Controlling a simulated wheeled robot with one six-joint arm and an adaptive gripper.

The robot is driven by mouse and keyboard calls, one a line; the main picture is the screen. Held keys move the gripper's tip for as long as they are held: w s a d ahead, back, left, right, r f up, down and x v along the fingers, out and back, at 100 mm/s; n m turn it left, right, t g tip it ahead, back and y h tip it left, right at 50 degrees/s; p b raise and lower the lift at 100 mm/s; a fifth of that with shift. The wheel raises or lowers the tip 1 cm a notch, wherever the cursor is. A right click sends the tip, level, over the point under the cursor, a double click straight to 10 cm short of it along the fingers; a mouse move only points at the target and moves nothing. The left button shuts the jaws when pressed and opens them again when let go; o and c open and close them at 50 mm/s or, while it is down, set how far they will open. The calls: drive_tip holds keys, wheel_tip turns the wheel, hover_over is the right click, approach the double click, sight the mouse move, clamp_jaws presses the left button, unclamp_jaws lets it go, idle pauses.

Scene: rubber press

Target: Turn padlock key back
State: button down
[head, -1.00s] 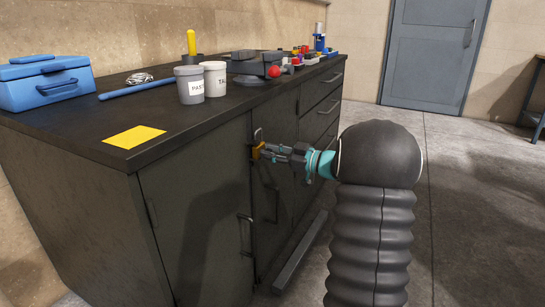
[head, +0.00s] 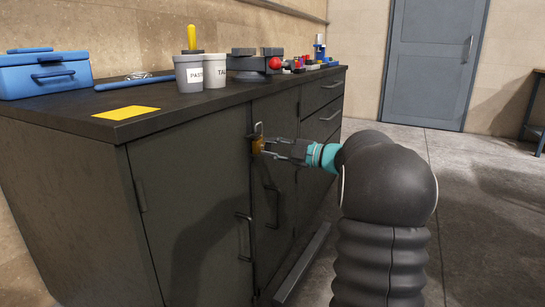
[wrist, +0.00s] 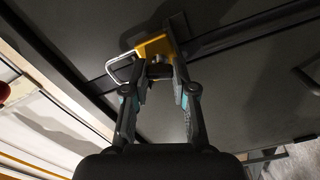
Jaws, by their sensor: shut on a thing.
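The yellow-brass padlock (head: 258,145) hangs at the upper part of the cabinet front, at the seam between two doors, with its silver shackle upward. In the wrist view the padlock body (wrist: 156,46) is at the top centre, and its shackle (wrist: 121,68) sticks out to the left. My gripper (head: 268,148) reaches the padlock from the right. In the wrist view my gripper (wrist: 162,72) has its fingertips on the small grey key (wrist: 158,70) at the padlock's underside. The key is mostly hidden between the fingertips, so its angle cannot be told.
The dark cabinet (head: 195,195) has bar handles (head: 245,237) below the padlock. On its top are a blue toolbox (head: 45,75), a yellow sheet (head: 126,113), two tubs (head: 188,82) and a press with a red knob (head: 275,63). Open floor lies to the right.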

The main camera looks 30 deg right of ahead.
drive_tip(key=shift+n+b, duration=0.4)
drive_tip(key=shift+n, duration=1.7)
drive_tip(key=c, duration=0.9)
unclamp_jaws()
drive_tip(key=v, duration=1.2)
drive_tip(key=shift+f, duration=0.1)
